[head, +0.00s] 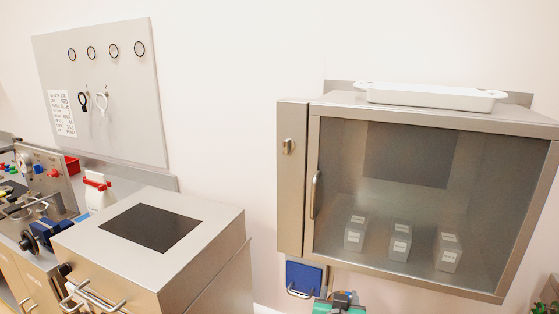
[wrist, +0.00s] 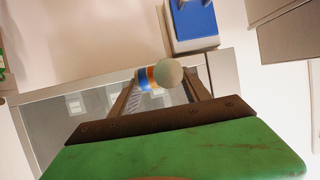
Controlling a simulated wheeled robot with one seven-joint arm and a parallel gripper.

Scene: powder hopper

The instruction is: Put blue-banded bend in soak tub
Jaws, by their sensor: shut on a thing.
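In the wrist view my gripper (wrist: 160,88) is shut on a small piece (wrist: 168,73) with a pale rounded end, an orange band and a blue band, which looks like the blue-banded bend. It sits between the two finger ends; its far side is hidden. In the head view my green gripper (head: 340,304) shows at the bottom edge, below the glass-fronted cabinet; the held piece is hard to make out there. I cannot tell for sure which thing is the soak tub. A white tray (head: 430,96) lies on top of the cabinet.
The steel cabinet (head: 292,190) has a closed glass door with several small labelled blocks inside. A blue item with a handle (head: 303,276) is below it, left of my gripper. A steel box (head: 205,222) with a dark top panel stands left. A pegboard (head: 110,130) holds rings.

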